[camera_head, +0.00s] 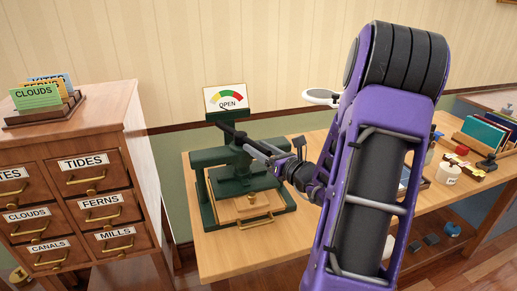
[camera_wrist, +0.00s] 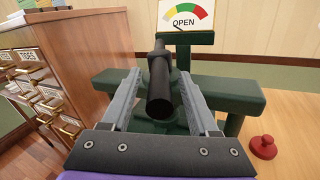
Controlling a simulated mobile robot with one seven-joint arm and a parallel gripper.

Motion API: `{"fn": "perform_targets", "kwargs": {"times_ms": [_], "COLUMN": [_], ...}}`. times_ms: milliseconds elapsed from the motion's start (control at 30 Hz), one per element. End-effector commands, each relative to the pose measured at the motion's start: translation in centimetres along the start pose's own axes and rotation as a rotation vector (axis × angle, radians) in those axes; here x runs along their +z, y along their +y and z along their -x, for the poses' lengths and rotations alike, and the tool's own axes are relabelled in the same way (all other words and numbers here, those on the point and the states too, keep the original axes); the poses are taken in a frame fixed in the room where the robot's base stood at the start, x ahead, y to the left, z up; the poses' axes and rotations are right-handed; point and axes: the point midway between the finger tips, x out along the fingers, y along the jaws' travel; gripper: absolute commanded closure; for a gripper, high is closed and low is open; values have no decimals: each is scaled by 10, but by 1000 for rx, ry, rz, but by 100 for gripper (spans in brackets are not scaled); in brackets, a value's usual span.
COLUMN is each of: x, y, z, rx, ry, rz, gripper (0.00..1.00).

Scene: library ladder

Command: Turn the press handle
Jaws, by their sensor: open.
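The dark green press (camera_head: 200,160) stands on the wooden table, with a wooden board (camera_head: 246,206) in its base. Its black press handle (camera_head: 232,132) is a bar across the top. In the wrist view the handle (camera_wrist: 161,85) points toward the camera, between my fingers. My gripper (camera_head: 262,150) is open, with one finger on each side of the handle. It also shows in the wrist view (camera_wrist: 159,76); gaps seem to remain between fingers and bar. The gauge sign (camera_head: 227,99) behind the press reads OPEN; its needle is hard to make out.
A wooden drawer cabinet (camera_head: 125,150) with labelled drawers stands close left of the press. A red knob-like object (camera_wrist: 264,146) lies on the table at right. My arm hides part of the table (camera_head: 215,255); books (camera_head: 483,135) and small items stand at far right.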

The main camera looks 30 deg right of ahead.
Motion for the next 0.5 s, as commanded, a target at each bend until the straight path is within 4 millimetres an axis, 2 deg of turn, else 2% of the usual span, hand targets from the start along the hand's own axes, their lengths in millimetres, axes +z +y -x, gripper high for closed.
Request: {"fn": "perform_targets", "kwargs": {"times_ms": [300, 367, 500], "x": [0, 0, 0], "y": [0, 0, 0], "z": [-3, -3, -3], "rx": [0, 1, 1], "ry": [0, 0, 0], "rz": [0, 0, 0], "gripper": [39, 48, 74]}}
